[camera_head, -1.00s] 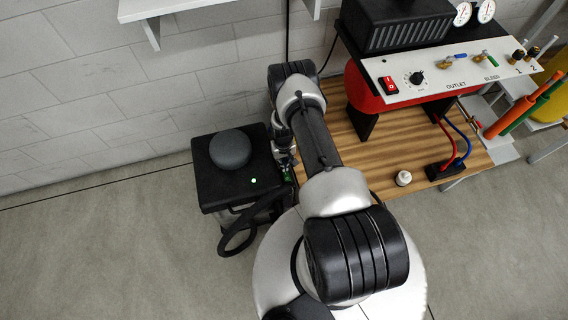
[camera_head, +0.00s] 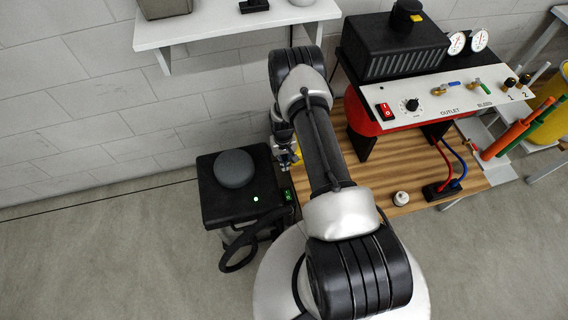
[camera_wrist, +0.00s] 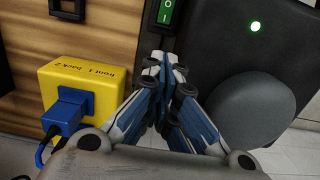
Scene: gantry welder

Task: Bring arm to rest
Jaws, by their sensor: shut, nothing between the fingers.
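My gripper (camera_wrist: 165,70) shows in the wrist view with its blue and grey fingers closed together and nothing between them. Its tips are just below a green rocker switch (camera_wrist: 168,12) on a black box (camera_wrist: 215,55). I cannot tell whether they touch the box. In the head view my arm (camera_head: 318,140) reaches away from me, and the gripper is mostly hidden beside its far end, next to the black box (camera_head: 218,208). The green switch also shows there at the box's right edge (camera_head: 287,194).
A yellow box (camera_wrist: 80,90) with a blue plug (camera_wrist: 68,108) stands left of the gripper. A dark round knob-like dome (camera_head: 234,168) sits on the black box. A wooden table (camera_head: 408,160) carries a red machine with a white panel (camera_head: 440,105). A white shelf (camera_head: 235,28) is above.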

